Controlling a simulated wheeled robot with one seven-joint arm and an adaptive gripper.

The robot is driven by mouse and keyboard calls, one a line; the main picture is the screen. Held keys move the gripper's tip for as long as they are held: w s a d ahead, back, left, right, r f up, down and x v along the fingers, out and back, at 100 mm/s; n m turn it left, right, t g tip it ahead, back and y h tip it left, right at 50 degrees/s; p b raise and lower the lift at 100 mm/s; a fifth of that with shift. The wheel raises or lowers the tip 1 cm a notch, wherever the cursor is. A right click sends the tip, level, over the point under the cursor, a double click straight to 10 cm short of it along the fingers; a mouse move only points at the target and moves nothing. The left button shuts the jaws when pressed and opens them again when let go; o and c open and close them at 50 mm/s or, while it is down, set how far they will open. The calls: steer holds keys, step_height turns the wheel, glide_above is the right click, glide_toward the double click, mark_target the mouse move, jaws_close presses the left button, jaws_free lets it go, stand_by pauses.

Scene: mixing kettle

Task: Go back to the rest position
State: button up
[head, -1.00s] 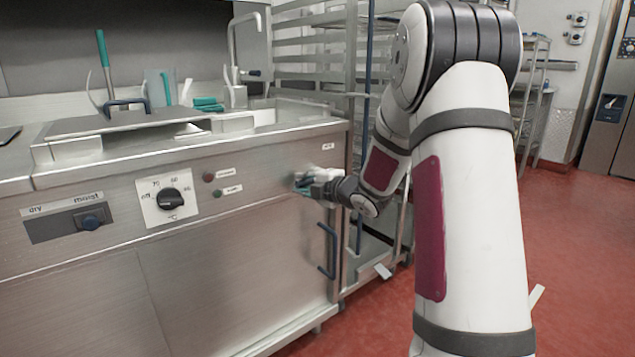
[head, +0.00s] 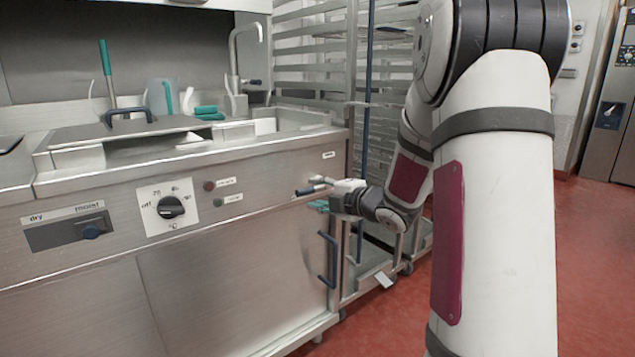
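My gripper (head: 316,187) is at the end of my white arm, in front of the right part of the steel unit's front panel (head: 262,178). It points left, to the right of the round temperature knob (head: 170,207) and above the unit's blue door handle (head: 328,258). The fingers are small and partly seen from behind, so I cannot tell how far apart they are. I see no object clearly held. A small teal patch shows just below the fingers, and I cannot tell what it belongs to.
The unit's top carries a lid with a dark blue handle (head: 128,112), green-handled tools and teal cloths (head: 208,112). A steel rack (head: 310,60) stands right behind the gripper. Open red floor (head: 590,260) lies to the right.

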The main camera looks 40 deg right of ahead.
steer(key=shift+s, duration=0.35)
steer(key=shift+r, duration=0.1)
steer(key=s+a+m+g, duration=0.55)
steer(key=s+a, duration=0.35)
steer(key=s, duration=0.5)
steer(key=s+a+m+g+p, duration=0.1)
steer(key=s+a+m+g, duration=0.55)
steer(key=s, duration=0.75)
steer(key=s+a+m+g, duration=0.4)
steer(key=s+a+m, duration=0.2)
steer(key=s+a, duration=0.6)
step_height(320, 180, up, 39)
steer(key=s+d+t+p, duration=0.2)
steer(key=t+p, duration=0.2)
steer(key=p, duration=3.4)
steer(key=shift+r+h, duration=0.2)
steer(key=shift+h, duration=0.2)
